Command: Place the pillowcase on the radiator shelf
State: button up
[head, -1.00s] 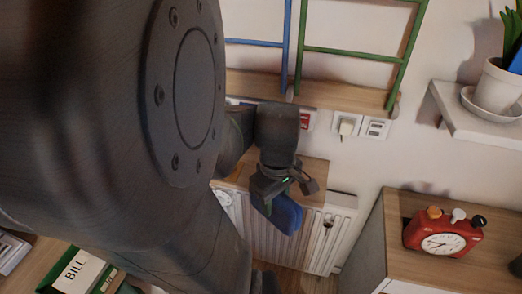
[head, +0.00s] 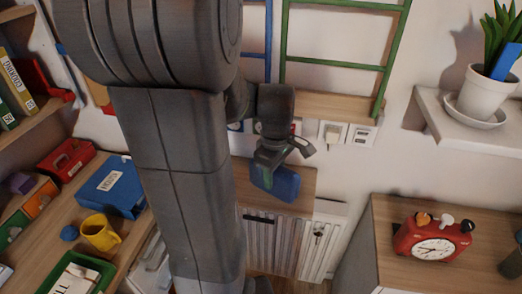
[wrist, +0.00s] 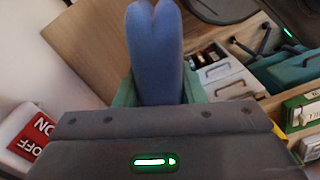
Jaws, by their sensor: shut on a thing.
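My gripper (head: 270,168) is shut on a folded blue pillowcase (head: 276,184), which hangs from the jaws. In the wrist view the pillowcase (wrist: 158,55) stands out between the green fingers (wrist: 158,92) as a rounded double fold. The wooden radiator shelf (head: 300,183) lies on top of the white radiator (head: 280,243) against the wall. In the head view the pillowcase overlaps the shelf; whether it touches the shelf I cannot tell. My arm hides the left part of the shelf.
A cabinet at the right carries a red alarm clock (head: 432,240). Above it, a wall shelf holds a potted plant (head: 485,90). At the left, a desk holds a yellow mug (head: 100,232), a blue box (head: 112,187) and a red box (head: 66,158). The shelf's visible right part is bare.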

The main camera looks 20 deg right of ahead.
jog(key=w+d, duration=0.3)
jog(key=w, duration=0.2)
notch_tip(320, 180, down, 6)
jog(key=shift+f+p, duration=0.1)
jog(key=shift+p, duration=0.3)
jog(key=shift+w+d+f, duration=0.2)
jog(key=shift+w+f, duration=0.1)
jog(key=shift+f, duration=0.05)
jog(key=shift+f, duration=0.2)
jog(key=o, duration=1)
jog(key=shift+o, duration=0.2)
